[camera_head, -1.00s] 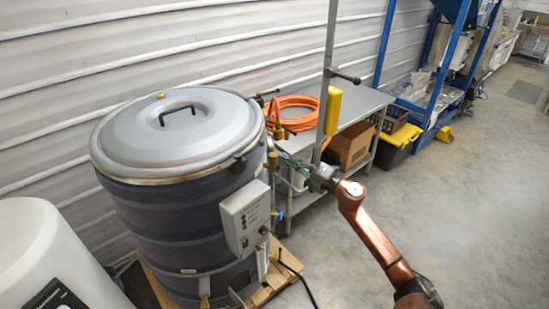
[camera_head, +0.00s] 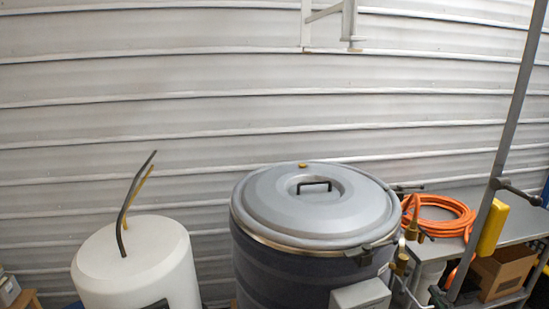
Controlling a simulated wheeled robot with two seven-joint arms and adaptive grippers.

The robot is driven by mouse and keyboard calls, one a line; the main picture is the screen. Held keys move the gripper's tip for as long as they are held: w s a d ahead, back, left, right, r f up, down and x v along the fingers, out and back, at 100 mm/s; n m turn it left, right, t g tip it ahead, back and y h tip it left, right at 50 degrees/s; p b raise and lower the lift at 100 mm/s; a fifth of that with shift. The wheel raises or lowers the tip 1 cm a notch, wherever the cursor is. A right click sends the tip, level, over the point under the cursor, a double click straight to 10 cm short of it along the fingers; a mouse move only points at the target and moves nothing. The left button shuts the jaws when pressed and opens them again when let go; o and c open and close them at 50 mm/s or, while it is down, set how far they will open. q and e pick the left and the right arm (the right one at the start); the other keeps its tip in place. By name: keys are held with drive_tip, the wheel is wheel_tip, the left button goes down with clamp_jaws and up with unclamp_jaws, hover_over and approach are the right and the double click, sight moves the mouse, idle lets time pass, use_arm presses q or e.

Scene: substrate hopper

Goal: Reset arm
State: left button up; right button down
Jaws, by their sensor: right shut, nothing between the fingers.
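My right gripper (camera_head: 438,296) shows only as a small dark shape at the bottom edge, right of the drum's control box. It is shut and empty, and most of it and its arm are out of the picture. The large grey drum (camera_head: 270,265) stands at the lower middle with its domed lid (camera_head: 345,208) on and a black handle on top. My left gripper is not in view.
A white tank (camera_head: 150,260) with a dark bent tube stands left of the drum. At the right are an orange hose coil (camera_head: 440,216) on a grey bench, a cardboard box (camera_head: 503,268) and a tilted post with a yellow box (camera_head: 489,228). A ribbed wall fills the back.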

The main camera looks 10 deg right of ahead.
drive_tip(key=s+a+f+m+g+h, duration=0.35)
drive_tip(key=s+f+m, duration=0.3)
drive_tip(key=f, duration=0.55)
drive_tip(key=s+a+f+m+g+h, duration=0.2)
drive_tip(key=s+f+m+g, duration=0.35)
drive_tip(key=s+f, duration=0.4)
drive_tip(key=s+a+f+m+g+y, duration=0.2)
drive_tip(key=s+a+f+g, duration=0.3)
drive_tip(key=s+a, duration=0.4)
drive_tip(key=s+a+f+m+g+y, duration=0.1)
drive_tip(key=s+a+f+g+y, duration=0.15)
drive_tip(key=s+a+f, duration=0.5)
wheel_tip(320, 180, down, 29)
drive_tip(key=s+a, duration=0.1)
drive_tip(key=s, duration=0.1)
drive_tip(key=s+f+n+g+b, duration=0.1)
drive_tip(key=s+f+g, duration=0.1)
drive_tip(key=s+f, duration=1.6)
drive_tip(key=shift+s+a+f+y, duration=0.25)
drive_tip(key=shift+s+f+y, duration=0.15)
drive_tip(key=shift+s, duration=0.35)
